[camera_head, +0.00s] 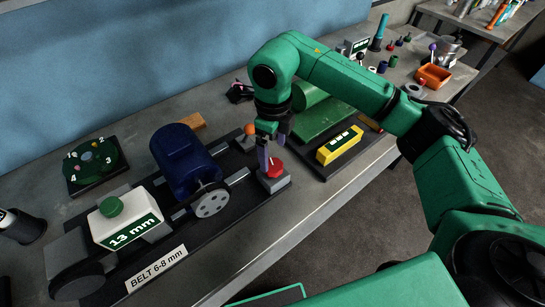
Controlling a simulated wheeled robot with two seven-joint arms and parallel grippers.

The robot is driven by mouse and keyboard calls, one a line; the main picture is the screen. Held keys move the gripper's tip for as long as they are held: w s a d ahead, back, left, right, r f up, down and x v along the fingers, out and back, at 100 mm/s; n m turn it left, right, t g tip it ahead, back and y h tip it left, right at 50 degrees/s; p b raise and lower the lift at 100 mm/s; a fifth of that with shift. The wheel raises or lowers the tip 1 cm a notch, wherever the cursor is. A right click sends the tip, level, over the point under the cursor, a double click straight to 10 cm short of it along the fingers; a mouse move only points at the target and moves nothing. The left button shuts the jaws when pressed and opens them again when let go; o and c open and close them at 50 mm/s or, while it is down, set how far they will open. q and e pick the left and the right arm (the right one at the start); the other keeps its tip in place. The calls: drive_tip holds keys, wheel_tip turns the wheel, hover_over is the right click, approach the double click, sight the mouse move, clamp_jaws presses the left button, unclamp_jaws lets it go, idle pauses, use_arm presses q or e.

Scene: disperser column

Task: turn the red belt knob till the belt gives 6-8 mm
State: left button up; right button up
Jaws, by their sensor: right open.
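The red belt knob (275,168) sits on a small grey block at the right end of the dark belt-drive base (240,198). My right gripper (268,158) points down just above and beside the knob, its jaws open. One finger hides part of the knob's surroundings; I cannot tell whether it touches the knob. A white gauge box (112,218) with a green button on top reads 13 mm. The label (156,269) in front says BELT 6-8 mm. The blue motor (182,160) with its grey pulley stands between gauge and knob. My left gripper is out of view.
A yellow display box (339,146) and a green cylinder (309,95) stand right of the knob. An orange ball (250,129) is just behind my gripper. A dark green numbered dial (91,162) lies at left. The bench's front strip is clear.

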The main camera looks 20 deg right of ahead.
sight(272, 164)
drive_tip(key=f, duration=0.2)
drive_tip(key=w+f+p, duration=0.1)
drive_tip(key=f, duration=0.2)
drive_tip(key=shift+w+f, duration=0.15)
drive_tip(key=shift+f, duration=0.45)
drive_tip(key=shift+s, duration=0.3)
drive_tip(key=shift+c, duration=0.6)
drive_tip(key=shift+w, duration=0.1)
drive_tip(key=c, duration=1.2)
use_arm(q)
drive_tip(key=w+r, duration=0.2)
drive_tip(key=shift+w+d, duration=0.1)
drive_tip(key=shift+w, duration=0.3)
use_arm(e)
drive_tip(key=shift+c, duration=0.2)
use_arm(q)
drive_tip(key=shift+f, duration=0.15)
